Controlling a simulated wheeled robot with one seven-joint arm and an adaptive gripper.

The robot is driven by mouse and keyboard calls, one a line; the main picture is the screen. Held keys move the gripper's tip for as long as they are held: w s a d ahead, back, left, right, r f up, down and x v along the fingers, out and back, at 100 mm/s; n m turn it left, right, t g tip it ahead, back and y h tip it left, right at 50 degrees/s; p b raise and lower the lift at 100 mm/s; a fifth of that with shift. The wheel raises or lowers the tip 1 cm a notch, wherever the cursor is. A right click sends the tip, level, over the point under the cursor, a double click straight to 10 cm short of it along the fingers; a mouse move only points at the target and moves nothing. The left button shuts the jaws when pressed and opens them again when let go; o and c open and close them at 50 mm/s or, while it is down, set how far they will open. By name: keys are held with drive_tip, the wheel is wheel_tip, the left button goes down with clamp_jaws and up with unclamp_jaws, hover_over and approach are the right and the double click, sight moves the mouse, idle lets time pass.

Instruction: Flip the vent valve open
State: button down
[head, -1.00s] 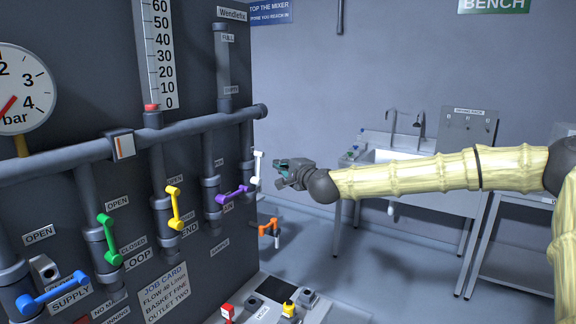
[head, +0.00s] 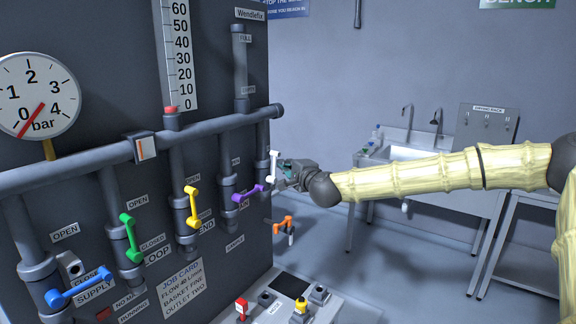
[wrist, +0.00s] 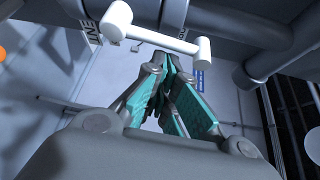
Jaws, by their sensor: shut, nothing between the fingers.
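A white lever handle (head: 273,167) stands upright at the right end of the pipe panel. No readable label names it as the vent valve. My gripper (head: 283,172) is just right of this handle in the head view, and the two overlap there. In the wrist view the white handle (wrist: 158,37) lies across the top, with a knob at each end. My gripper's teal-padded fingers (wrist: 168,72) are together and empty, with their tips just below the handle's bar. I cannot tell whether they touch it.
Other levers on the panel are purple (head: 249,193), yellow (head: 193,207), green (head: 130,237) and blue (head: 78,287). An orange handle (head: 284,225) sits below my gripper. A control box (head: 340,312) stands low in front. A sink (head: 405,153) is at the back right.

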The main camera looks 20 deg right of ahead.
drive_tip(key=shift+a, duration=0.1)
drive_tip(key=a+n+b, duration=0.1)
drive_tip(key=b, duration=0.4)
drive_tip(key=shift+s+t, duration=0.4)
drive_tip(key=shift+a+r, duration=0.1)
drive_tip(key=w+d+b, duration=0.1)
drive_tip(key=w+d, duration=0.1)
drive_tip(key=d, duration=0.2)
drive_tip(key=s+d+b, duration=0.1)
drive_tip(key=s+b, duration=0.2)
drive_tip(key=s, duration=0.7)
drive_tip(key=shift+d, duration=0.25)
